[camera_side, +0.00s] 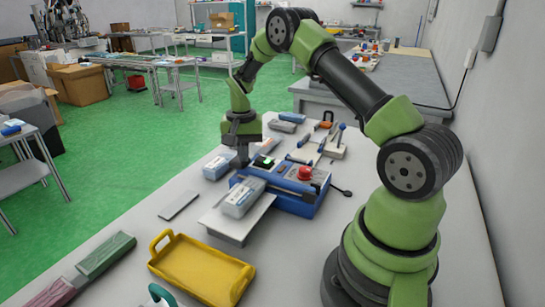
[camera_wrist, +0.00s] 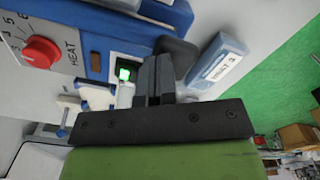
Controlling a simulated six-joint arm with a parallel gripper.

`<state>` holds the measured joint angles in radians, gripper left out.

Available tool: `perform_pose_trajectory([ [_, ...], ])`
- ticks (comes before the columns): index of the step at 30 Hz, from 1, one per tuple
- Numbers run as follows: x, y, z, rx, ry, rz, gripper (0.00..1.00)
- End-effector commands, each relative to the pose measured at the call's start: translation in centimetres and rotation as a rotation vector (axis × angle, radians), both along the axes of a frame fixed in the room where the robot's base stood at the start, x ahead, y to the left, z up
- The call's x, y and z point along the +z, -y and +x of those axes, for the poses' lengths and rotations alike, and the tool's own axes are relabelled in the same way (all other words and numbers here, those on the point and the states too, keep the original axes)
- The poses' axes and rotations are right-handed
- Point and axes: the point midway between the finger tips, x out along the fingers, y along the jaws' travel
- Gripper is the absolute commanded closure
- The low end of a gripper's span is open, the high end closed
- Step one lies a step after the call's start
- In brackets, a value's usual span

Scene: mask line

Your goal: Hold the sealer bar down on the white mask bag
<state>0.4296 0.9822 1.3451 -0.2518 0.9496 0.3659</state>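The blue sealer (camera_side: 300,205) stands on the table with a red knob (camera_side: 305,173) on top; the knob marked HEAT also shows in the wrist view (camera_wrist: 41,52). A green light (camera_wrist: 124,74) glows beside my fingers. The dark sealer bar (camera_side: 272,181) lies low along the sealer. The white mask bag (camera_side: 242,198) lies on a pale plate at the sealer's front. My gripper (camera_side: 242,160) points down at the bar's far left end. Its dark fingers (camera_wrist: 155,68) look closed together beside a dark rounded end piece (camera_wrist: 178,50). I cannot tell whether they touch it.
A blue-white pack (camera_side: 216,168) lies left of my gripper; it also shows in the wrist view (camera_wrist: 222,62). More packs and tools (camera_side: 335,148) lie behind the sealer. A yellow tray (camera_side: 200,272), a grey slab (camera_side: 178,205) and a green box (camera_side: 105,254) lie nearer the camera.

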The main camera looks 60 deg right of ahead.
Motion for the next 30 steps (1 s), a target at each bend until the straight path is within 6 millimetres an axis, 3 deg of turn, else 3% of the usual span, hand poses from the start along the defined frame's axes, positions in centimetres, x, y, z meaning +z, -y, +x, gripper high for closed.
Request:
perform_pose_trajectory([
  [8,0.2,0.0,-0.1,0.000,-0.002,0.001,1.00],
  [30,5.6,0.0,-0.9,0.000,0.002,-0.001,1.00],
])
